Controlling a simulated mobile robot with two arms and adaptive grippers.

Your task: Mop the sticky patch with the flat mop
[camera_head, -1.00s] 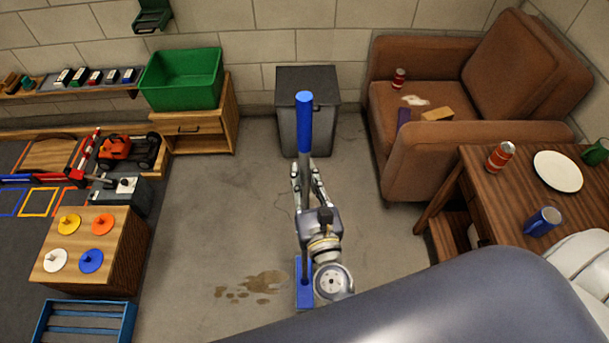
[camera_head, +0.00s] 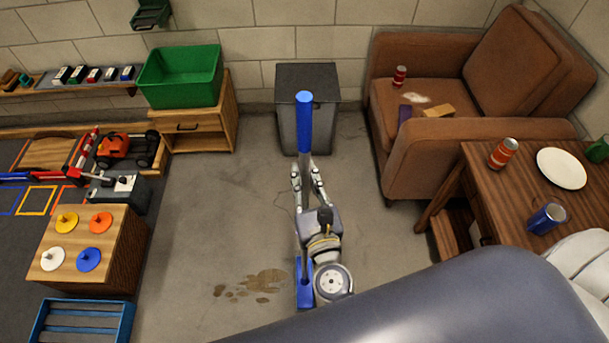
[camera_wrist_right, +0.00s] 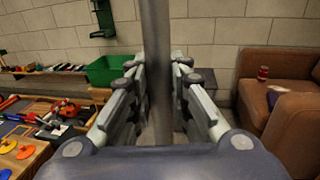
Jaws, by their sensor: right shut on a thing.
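The flat mop has a blue grip (camera_head: 304,112) at the top of a grey pole and a blue head (camera_head: 304,278) low down, partly hidden by my right arm. My right gripper (camera_head: 308,180) is shut on the pole, which stands about upright; the grey pole (camera_wrist_right: 157,70) also shows between the fingers in the right wrist view. The brown sticky patch (camera_head: 265,281) lies on the grey floor just left of the mop head, with small blots at its left. I cannot tell whether the head touches the floor. My left gripper is not in view.
A dark bin (camera_head: 318,80) stands at the back behind the mop. A wooden table (camera_head: 500,205) and brown armchair (camera_head: 430,150) are at the right. A wooden block with knobs (camera_head: 120,260) and a blue crate (camera_head: 125,322) are at the left. Floor around the patch is clear.

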